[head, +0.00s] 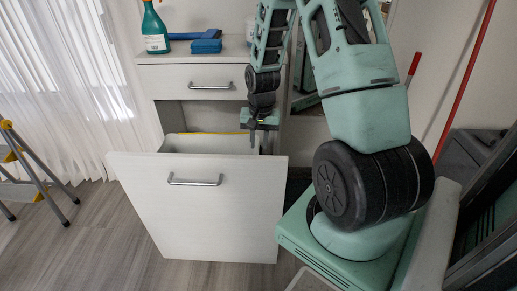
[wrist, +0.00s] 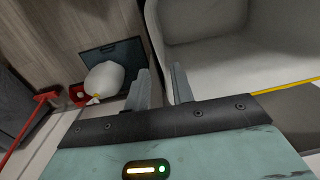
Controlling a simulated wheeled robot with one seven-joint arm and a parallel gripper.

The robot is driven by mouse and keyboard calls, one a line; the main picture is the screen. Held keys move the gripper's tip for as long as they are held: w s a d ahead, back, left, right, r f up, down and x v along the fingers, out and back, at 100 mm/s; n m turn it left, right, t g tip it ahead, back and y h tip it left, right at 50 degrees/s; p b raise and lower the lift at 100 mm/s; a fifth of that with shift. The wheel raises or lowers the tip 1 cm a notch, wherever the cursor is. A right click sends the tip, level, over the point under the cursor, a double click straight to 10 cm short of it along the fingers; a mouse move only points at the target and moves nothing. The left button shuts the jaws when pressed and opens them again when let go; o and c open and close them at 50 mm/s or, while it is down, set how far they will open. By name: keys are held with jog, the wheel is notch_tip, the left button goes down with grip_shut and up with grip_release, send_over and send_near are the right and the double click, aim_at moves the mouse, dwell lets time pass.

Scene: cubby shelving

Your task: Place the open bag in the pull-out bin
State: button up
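The pull-out bin (head: 225,200) is pulled out from the cabinet, with a white front panel and a metal handle. Inside it is a pale grey-white open-topped shape (head: 185,144) with a yellow line along its back edge. It also fills the upper right of the wrist view (wrist: 205,38). I cannot tell whether this is the open bag, the bin's own wall, or both. My gripper (head: 253,141) is low over the right end of the bin opening, pointing down. In the wrist view its two fingers (wrist: 161,83) stand apart, with no clear object held between them.
A closed white bag (wrist: 104,82) with a yellow tie lies on the floor by a dark panel (wrist: 112,55). A closed drawer (head: 205,82) is above the bin; a spray bottle (head: 155,30) and blue brush (head: 205,44) are on top. A step ladder (head: 22,160) stands left.

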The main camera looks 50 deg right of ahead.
notch_tip(320, 180, up, 7)
jog(key=p, duration=0.1)
jog(key=s+a+r+n, duration=0.1)
jog(key=a+r+n, duration=0.35)
jog(key=a, duration=0.75)
jog(key=s+a+r+n, duration=0.25)
jog(key=a+n, duration=0.25)
jog(key=a, duration=0.8)
jog(key=s+a+r+n, duration=0.4)
jog(key=s+a+n, duration=0.4)
jog(key=s+a, duration=0.3)
jog(key=s, duration=0.3)
jog(key=shift+a+n, duration=0.3)
jog(key=shift+n, duration=0.05)
notch_tip(320, 180, up, 20)
jog(key=p, duration=2)
